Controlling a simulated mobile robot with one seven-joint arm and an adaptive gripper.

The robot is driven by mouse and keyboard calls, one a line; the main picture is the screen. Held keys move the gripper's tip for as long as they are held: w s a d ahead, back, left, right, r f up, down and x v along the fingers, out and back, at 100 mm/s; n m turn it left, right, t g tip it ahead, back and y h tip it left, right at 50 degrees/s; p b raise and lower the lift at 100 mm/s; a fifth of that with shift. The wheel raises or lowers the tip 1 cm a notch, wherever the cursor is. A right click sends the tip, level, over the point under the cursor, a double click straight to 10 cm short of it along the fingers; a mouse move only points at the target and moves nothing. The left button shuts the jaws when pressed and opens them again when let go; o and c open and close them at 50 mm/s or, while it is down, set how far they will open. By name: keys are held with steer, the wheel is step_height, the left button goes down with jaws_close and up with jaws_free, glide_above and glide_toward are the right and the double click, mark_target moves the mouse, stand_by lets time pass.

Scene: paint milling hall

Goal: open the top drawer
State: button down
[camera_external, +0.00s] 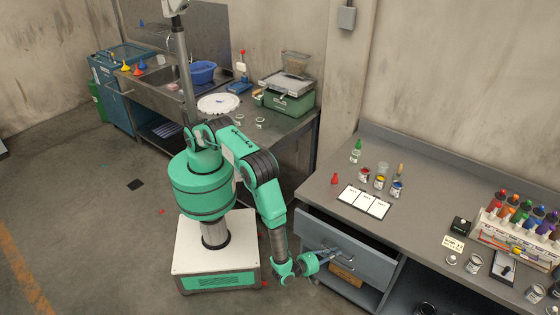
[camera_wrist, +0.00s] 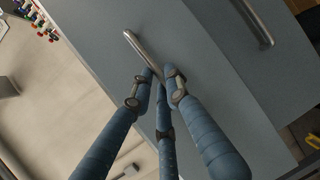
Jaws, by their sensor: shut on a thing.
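The top drawer (camera_external: 370,268) has a blue-grey front under the right workbench. My gripper (camera_external: 328,257) is at the drawer front, low at the middle of the picture. In the wrist view, the drawer's grey front (camera_wrist: 105,25) fills the middle, with a slanted metal bar handle (camera_wrist: 143,50). My gripper (camera_wrist: 158,80) has its blue fingers closed around the lower end of this handle. The fingers hide that end.
A second bar handle (camera_wrist: 254,22) sits on a grey front to the right in the wrist view. A brown box (camera_external: 345,275) lies below the drawer. The counter (camera_external: 420,215) holds white cards (camera_external: 364,201), small jars and a rack of coloured bottles (camera_external: 520,222).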

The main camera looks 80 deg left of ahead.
steer(key=s+d+b, duration=0.2)
steer(key=s+d, duration=1.4)
steer(key=s, duration=0.1)
steer(key=shift+d, duration=0.25)
steer(key=shift+f, duration=0.1)
steer(key=c, duration=1.7)
jaws_free()
steer(key=shift+w, duration=0.1)
steer(key=shift+o, duration=0.2)
steer(key=shift+d, duration=0.1)
steer(key=v, duration=1.2)
